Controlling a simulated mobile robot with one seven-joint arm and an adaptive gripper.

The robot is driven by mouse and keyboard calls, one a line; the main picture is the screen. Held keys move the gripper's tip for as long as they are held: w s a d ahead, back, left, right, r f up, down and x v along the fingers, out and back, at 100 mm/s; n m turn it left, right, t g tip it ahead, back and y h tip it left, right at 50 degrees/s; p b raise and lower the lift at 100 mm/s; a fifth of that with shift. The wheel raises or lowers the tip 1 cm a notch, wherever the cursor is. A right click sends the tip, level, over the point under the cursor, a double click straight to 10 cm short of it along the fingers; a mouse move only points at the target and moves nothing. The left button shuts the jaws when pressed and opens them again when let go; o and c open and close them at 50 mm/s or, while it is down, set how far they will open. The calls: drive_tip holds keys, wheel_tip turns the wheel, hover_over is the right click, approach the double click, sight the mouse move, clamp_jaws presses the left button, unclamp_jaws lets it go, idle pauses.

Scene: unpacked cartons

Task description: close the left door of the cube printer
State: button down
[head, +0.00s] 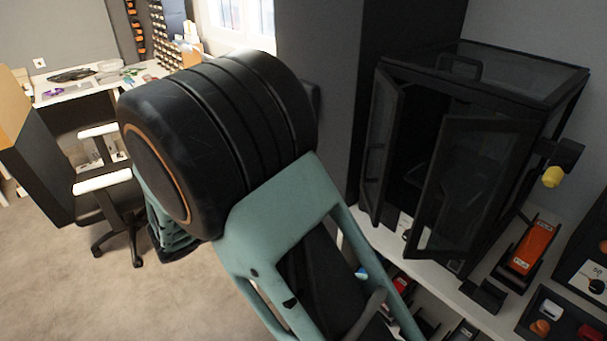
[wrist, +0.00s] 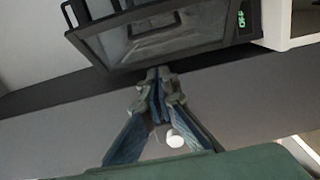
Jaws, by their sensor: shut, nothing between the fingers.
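The cube printer (head: 530,75) is a black-framed box with glass panels on a white shelf at the right of the head view.
A black-framed device with a green display (wrist: 241,18) is beyond my fingertips in the wrist view. An office chair (head: 107,190) and a desk are at the left. Carpet is open at lower left.

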drive_tip(key=w+d+p, duration=0.2)
drive_tip(key=d, duration=0.7)
drive_tip(key=shift+w, duration=0.2)
drive_tip(key=shift+s+d, duration=0.15)
